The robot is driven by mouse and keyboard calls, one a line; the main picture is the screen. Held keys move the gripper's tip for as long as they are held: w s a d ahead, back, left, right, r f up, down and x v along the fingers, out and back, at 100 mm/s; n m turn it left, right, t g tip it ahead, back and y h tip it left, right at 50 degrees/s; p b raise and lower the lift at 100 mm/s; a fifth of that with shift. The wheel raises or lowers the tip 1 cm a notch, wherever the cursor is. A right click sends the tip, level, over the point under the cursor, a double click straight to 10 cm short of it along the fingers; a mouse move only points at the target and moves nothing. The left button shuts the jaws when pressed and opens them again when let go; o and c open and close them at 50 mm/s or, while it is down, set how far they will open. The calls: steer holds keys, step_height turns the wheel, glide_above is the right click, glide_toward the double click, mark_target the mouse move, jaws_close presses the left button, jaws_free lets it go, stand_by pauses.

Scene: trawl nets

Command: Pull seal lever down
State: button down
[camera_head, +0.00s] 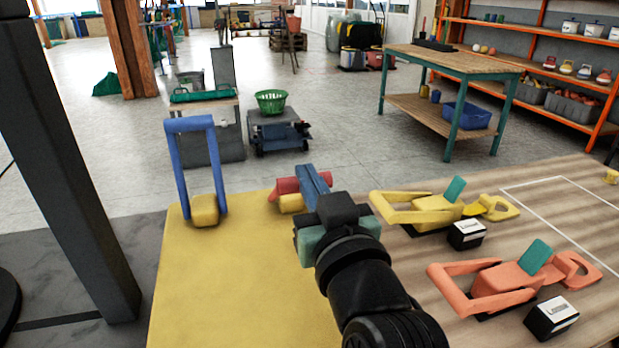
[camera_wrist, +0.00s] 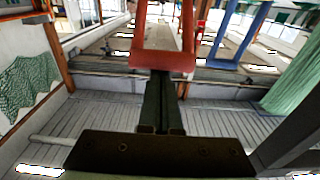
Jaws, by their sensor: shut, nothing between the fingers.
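A red loop-shaped lever is partly hidden behind my gripper in the head view, with its red end (camera_head: 285,187) showing left of the fingers over a yellow base (camera_head: 291,204). In the wrist view the red loop (camera_wrist: 162,61) stands straight ahead, its crossbar at my fingertips. My gripper (camera_head: 310,172) is shut and empty, its fingers overlapping the red bar; contact cannot be told. The shut fingers also show in the wrist view (camera_wrist: 161,80). A blue lever (camera_head: 190,123) stands upright on the yellow panel to the left; it also shows in the wrist view (camera_wrist: 238,65).
On the wooden bench to the right lie a yellow lever assembly (camera_head: 415,215) and an orange one (camera_head: 478,298), both low, with small labelled boxes (camera_head: 467,234) beside them. The yellow panel (camera_head: 235,290) is clear in front. A dark post (camera_head: 65,150) stands left.

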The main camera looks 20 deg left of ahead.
steer(key=r+p, duration=0.3)
steer(key=w+a+r+p, duration=0.1)
steer(key=shift+r, duration=0.35)
steer(key=v, duration=1)
steer(key=shift+d+f+b, duration=0.15)
steer(key=shift+f+b, duration=0.1)
steer(key=shift+b, duration=0.2)
